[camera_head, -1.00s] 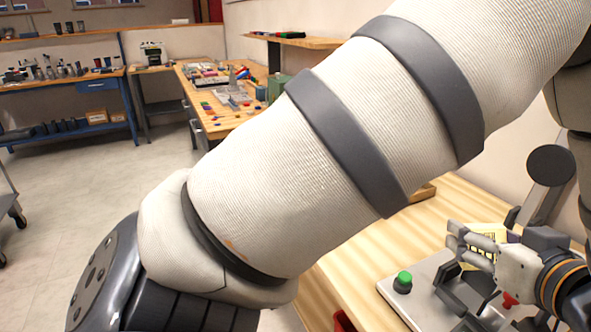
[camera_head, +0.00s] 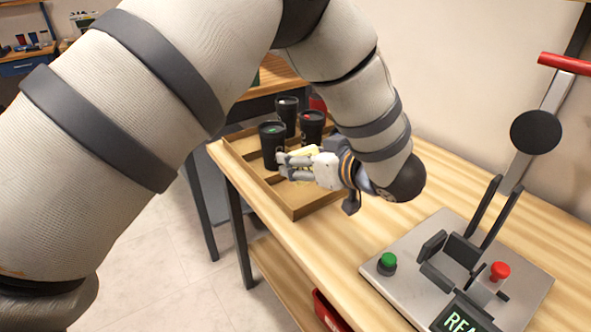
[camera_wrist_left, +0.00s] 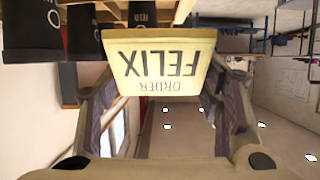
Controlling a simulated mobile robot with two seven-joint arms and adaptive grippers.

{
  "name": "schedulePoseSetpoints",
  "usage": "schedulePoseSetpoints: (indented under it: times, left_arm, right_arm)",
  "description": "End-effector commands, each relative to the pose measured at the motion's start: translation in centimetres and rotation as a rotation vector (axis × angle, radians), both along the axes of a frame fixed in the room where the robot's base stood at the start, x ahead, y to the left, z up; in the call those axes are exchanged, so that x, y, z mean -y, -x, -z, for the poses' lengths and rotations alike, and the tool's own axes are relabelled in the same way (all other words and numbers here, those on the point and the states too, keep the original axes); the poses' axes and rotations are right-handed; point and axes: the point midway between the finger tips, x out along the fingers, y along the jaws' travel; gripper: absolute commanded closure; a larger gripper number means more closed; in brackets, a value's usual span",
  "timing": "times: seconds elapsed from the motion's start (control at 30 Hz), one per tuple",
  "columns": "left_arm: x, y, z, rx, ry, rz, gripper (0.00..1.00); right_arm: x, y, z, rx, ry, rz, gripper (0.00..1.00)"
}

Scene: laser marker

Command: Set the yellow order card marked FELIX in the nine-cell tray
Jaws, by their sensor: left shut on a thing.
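The yellow order card (camera_wrist_left: 160,65) is gripped in my left wrist view, its lettering FELIX and ORDER upside down. My left gripper (camera_head: 298,165) is shut on it; in the head view only a little yellow (camera_head: 305,153) shows behind the fingers. The wooden tray (camera_head: 292,214) lies on the bench, with low dividers and several black tumblers in it. The gripper is over the tray, close beside the nearest tumbler (camera_head: 271,150). I cannot tell whether the card touches the tray. My right gripper is not in view.
Other black tumblers (camera_head: 312,125) stand towards the tray's back. A metal fixture with a green button (camera_head: 388,260), a red knob (camera_head: 500,270) and a lever (camera_head: 535,132) stands at the right. Bare bench lies between tray and fixture. A red bin (camera_head: 328,312) is below the front edge.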

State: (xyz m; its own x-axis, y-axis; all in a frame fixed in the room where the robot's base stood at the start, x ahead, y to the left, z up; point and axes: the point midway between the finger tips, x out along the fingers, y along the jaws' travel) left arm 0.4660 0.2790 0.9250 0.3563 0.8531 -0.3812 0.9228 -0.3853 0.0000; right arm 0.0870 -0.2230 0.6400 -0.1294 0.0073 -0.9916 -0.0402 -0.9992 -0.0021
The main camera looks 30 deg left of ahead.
Motion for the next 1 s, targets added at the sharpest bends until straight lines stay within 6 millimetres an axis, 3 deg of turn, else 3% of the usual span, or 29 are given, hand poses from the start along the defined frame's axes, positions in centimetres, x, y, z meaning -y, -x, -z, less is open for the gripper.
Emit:
schedulePoseSetpoints:
  times: [0.1,0.23,0.47,0.6,0.97,1.0]
  left_arm:
    - [-2.0,-2.4,2.6,-0.008,0.0,-0.001,0.68]
    - [-3.4,-4.0,5.5,-0.01,-0.001,0.0,0.68]
    - [-4.6,-5.4,7.4,-0.005,0.0,0.0,0.68]
    - [-4.5,-5.4,10.0,-0.007,-0.001,0.002,0.68]
    - [-4.5,-5.4,10.4,-0.001,0.001,0.0,0.68]
    - [-4.5,-5.4,10.4,0.0,0.001,0.0,0.36]
  right_arm:
    - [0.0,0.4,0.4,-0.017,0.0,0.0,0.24]
    - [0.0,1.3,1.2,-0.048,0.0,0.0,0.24]
    - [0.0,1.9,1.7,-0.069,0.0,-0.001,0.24]
    - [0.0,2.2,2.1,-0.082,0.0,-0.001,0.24]
    - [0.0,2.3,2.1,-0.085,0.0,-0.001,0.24]
    - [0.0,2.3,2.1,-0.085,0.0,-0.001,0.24]
